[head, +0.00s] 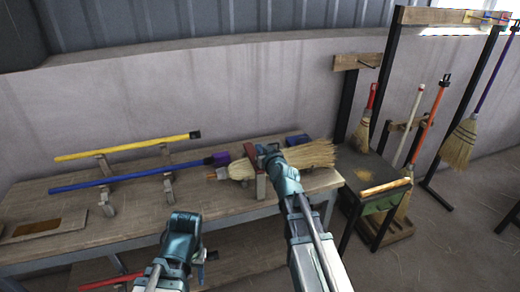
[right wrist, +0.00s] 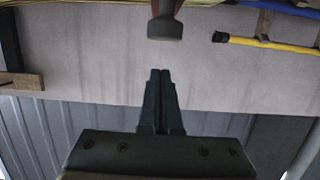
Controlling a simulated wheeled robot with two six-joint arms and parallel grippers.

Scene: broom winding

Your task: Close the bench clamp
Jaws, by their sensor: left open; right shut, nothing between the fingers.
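The bench clamp (head: 260,184) stands near the right end of the wooden workbench (head: 132,211), with reddish-brown upright jaws. A straw broom head (head: 312,154) lies across the bench at the clamp. My right arm hides part of both, so I cannot tell how tightly the jaws sit on the straw. My right gripper (head: 266,150) is at the top of the clamp, shut and empty. In the right wrist view its fingers (right wrist: 160,74) are together, just apart in the picture from a dark round-ended knob (right wrist: 165,28). My left gripper (head: 205,257) is open, low in front of the bench edge.
A yellow pole (head: 125,147) and a blue pole (head: 130,178) rest on brackets at the bench's left. A wooden tray (head: 42,228) lies at its left end. A small dark side table (head: 362,173) and hanging brooms (head: 459,144) stand to the right.

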